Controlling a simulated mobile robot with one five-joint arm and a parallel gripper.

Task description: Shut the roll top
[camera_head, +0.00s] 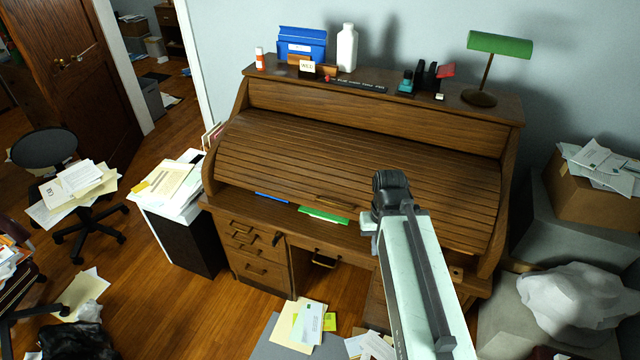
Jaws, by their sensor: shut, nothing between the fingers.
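The roll top (350,150) is the slatted wooden cover of the brown desk (262,207). It is drawn down over most of the desktop, and its lower edge lies near the front of the desk. A brass-coloured handle (333,203) sits on that edge. A blue item (272,198) and a green item (323,215) show at the front edge, below the cover. My gripper (369,232) is at the cover's lower front edge, right of the handle, and is shut and empty. My wrist and arm hide part of it, and I cannot tell whether it touches the cover.
A green lamp (499,43), white bottle (347,48) and blue box (302,43) stand on the desk's top shelf. Paper-topped cabinet (180,240) is at left. Boxes (590,192) and a white bag (570,298) crowd the right. Papers (300,325) lie on the floor in front.

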